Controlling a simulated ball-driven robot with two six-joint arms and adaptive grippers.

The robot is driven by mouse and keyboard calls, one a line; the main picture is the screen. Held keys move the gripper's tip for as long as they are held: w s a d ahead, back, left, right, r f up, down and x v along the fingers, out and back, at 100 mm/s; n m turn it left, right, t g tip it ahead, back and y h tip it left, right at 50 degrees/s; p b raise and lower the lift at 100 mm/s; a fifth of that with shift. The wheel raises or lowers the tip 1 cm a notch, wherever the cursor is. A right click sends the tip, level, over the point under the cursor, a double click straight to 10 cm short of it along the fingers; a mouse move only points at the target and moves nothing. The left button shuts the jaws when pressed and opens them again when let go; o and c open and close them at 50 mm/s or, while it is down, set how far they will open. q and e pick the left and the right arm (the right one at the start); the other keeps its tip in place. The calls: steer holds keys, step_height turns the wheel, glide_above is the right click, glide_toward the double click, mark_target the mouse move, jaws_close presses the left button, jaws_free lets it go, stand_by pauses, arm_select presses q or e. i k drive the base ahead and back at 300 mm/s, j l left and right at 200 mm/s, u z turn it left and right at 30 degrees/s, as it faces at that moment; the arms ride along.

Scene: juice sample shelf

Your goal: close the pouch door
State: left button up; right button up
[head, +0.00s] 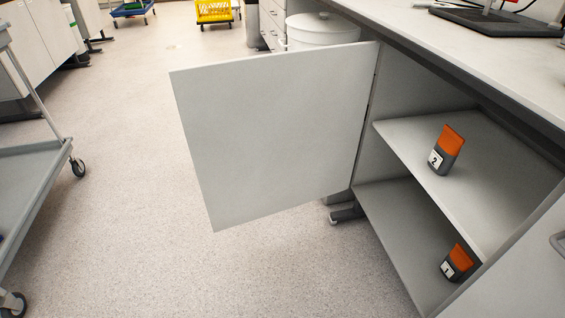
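The cabinet door (275,135), a plain light grey panel, stands wide open in the head view. It is hinged at its right edge on the cabinet's left side and swings out to the left over the floor. Inside the cabinet, an orange and dark grey pouch labelled 2 (446,150) stands on the upper shelf (485,180). A similar pouch labelled 1 (457,263) stands on the lower shelf (395,225). Neither of my grippers shows in the view.
A worktop (470,55) runs above the cabinet. A white lidded bin (322,30) stands behind the door. A grey wheeled cart (35,180) is at the left. The speckled floor (140,220) between cart and door is clear. A yellow crate (213,11) is far back.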

mark_target(266, 135)
steer(key=k+z, duration=0.15)
steer(key=z, duration=0.25)
steer(key=k+z, duration=0.1)
steer(key=z, duration=0.3)
steer(key=k+l+z, duration=0.15)
steer(key=z, duration=0.25)
steer(key=k+l+z, duration=0.1)
steer(key=z, duration=0.25)
steer(key=j+z, duration=0.3)
steer(key=j, duration=0.25)
steer(key=j+z, duration=0.25)
steer(key=j, duration=0.35)
steer(key=j+z, duration=0.3)
steer(key=j, duration=0.25)
steer(key=k+j+z, duration=0.25)
steer(key=j, duration=0.25)
steer(key=k+j, duration=0.1)
steer(key=j, duration=0.3)
steer(key=k+j, duration=0.1)
steer(key=j, duration=0.35)
steer(key=k+j, duration=0.1)
steer(key=j, duration=0.3)
steer(key=k+j, duration=0.1)
steer(key=j, duration=0.3)
steer(key=k+j, duration=0.1)
steer(key=j, duration=0.3)
steer(key=k+j, duration=0.1)
steer(key=j, duration=0.35)
steer(key=k+j, duration=0.1)
steer(key=j, duration=0.3)
